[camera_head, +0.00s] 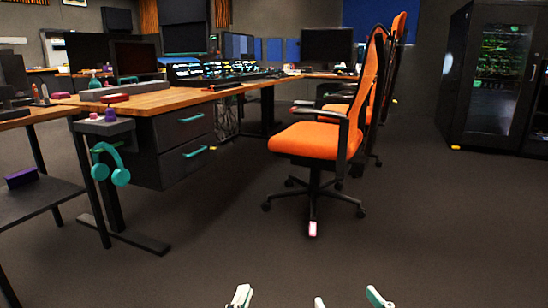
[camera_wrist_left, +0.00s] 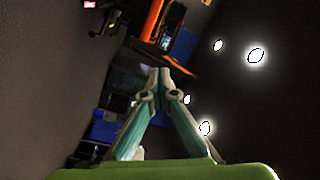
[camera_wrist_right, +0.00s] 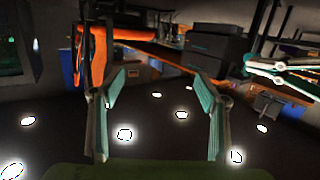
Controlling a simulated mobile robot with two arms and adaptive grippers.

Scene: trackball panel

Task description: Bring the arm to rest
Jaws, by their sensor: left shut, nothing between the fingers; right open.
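My left gripper (camera_head: 240,296) shows at the bottom edge of the head view, over the floor and away from the desk. In the left wrist view its fingertips (camera_wrist_left: 158,73) meet, with nothing between them. My right gripper (camera_head: 347,298) is at the bottom edge further right, its two fingertips well apart. In the right wrist view its fingers (camera_wrist_right: 158,82) stand open with nothing between them. My left gripper also shows at the right of that view (camera_wrist_right: 284,70), apart from the right one. Most of both arms is out of the head view.
A wooden desk (camera_head: 170,99) with drawers and a lit console (camera_head: 215,70) stands at the left. Turquoise headphones (camera_head: 110,165) hang beside it. An orange chair (camera_head: 305,141) stands in the middle, a dark glass cabinet (camera_head: 497,75) at the right. The floor (camera_head: 420,220) in front is clear.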

